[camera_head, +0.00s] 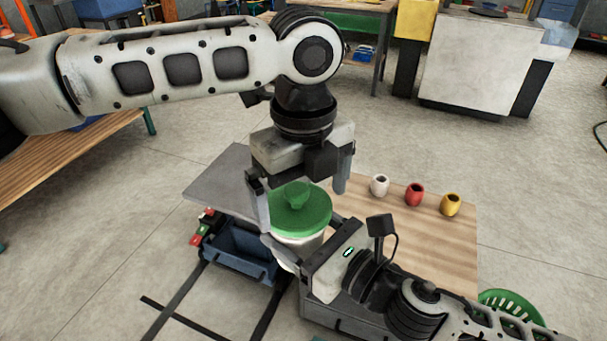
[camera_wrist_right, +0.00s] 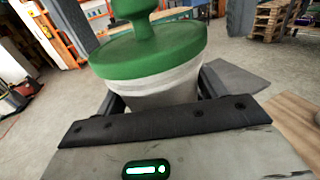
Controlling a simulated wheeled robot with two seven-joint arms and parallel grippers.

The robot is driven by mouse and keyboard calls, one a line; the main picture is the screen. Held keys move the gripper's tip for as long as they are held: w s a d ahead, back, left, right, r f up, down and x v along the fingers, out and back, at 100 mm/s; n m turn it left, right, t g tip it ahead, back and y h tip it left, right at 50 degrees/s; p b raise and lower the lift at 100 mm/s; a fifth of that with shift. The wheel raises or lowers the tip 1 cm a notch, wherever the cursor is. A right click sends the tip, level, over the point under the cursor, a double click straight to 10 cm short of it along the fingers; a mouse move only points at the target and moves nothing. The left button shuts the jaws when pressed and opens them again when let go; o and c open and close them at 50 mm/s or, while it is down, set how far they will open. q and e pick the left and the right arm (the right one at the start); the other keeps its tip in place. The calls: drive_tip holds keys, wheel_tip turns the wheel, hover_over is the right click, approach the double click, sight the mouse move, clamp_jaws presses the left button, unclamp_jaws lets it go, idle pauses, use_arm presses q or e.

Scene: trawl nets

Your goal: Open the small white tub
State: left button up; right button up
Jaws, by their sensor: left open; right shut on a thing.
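The small white tub (camera_head: 304,247) has a green lid (camera_head: 315,217) with a green knob (camera_head: 296,193) on top. The lid sits on the tub, and both look upright. My right gripper (camera_wrist_right: 160,98) is shut on the tub's white body below the lid, one finger on each side in the right wrist view. My left gripper (camera_head: 301,207) points down over the lid from above, open, with its fingers apart on either side of the knob. I cannot tell whether the fingers touch the lid. The tub's lower part is hidden by my right gripper.
A white jar (camera_head: 379,186), a red jar (camera_head: 414,195) and a yellow jar (camera_head: 450,204) stand in a row on the wooden tabletop (camera_head: 440,250). A blue bin (camera_head: 238,250) is at the left. A green basket (camera_head: 512,303) is at the lower right.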

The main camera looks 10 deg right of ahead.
use_arm(q)
drive_tip(key=shift+a+f, duration=0.1)
drive_tip(key=c, duration=0.9)
drive_tip(key=shift+r, duration=0.25)
drive_tip(key=shift+r, duration=0.9)
